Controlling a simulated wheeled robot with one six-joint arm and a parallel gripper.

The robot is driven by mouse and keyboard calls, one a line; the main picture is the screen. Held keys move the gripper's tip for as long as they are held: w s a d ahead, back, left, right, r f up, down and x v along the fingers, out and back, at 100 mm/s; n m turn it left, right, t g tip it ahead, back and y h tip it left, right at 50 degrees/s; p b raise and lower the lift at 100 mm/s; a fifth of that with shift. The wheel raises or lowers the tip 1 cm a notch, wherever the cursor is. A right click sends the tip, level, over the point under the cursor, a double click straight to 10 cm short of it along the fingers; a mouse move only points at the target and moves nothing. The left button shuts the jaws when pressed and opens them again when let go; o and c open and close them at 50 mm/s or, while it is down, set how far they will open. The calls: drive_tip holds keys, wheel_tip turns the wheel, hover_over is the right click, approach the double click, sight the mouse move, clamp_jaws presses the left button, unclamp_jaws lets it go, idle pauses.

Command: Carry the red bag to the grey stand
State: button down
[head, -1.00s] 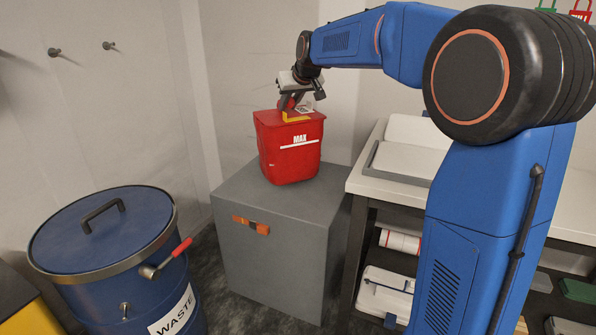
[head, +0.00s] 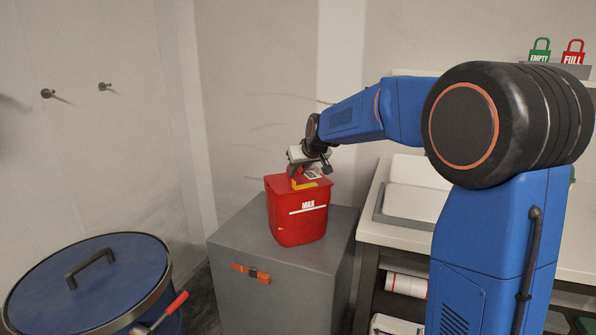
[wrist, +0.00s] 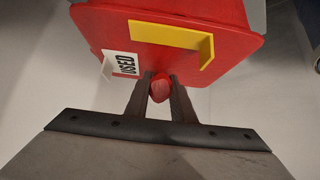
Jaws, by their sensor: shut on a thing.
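The only large red thing is a rigid-looking red container (head: 297,222) marked MAX, not plainly a bag. It is over the middle of the grey box-like stand (head: 231,292), nearly upright; whether its base touches the top I cannot tell. My gripper (head: 308,172) is above the container's back edge. In the wrist view, my gripper (wrist: 160,84) is shut on a small red knob (wrist: 160,89) at the container's edge. The red lid (wrist: 128,15) there carries a yellow flap (wrist: 165,36) and a white USED label (wrist: 121,64).
A blue waste drum (head: 85,280) with a red-handled lever stands at the left. A white bench (head: 392,236) with a tray is at the right. Green EMPTY (head: 540,57) and red FULL (head: 573,57) tags stand behind. Two wall hooks (head: 105,86) are at the left.

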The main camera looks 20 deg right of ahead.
drive_tip(key=c, duration=1.5)
unclamp_jaws()
drive_tip(key=shift+r, duration=0.1)
drive_tip(key=v, duration=1.2)
drive_tip(key=shift+s, duration=0.1)
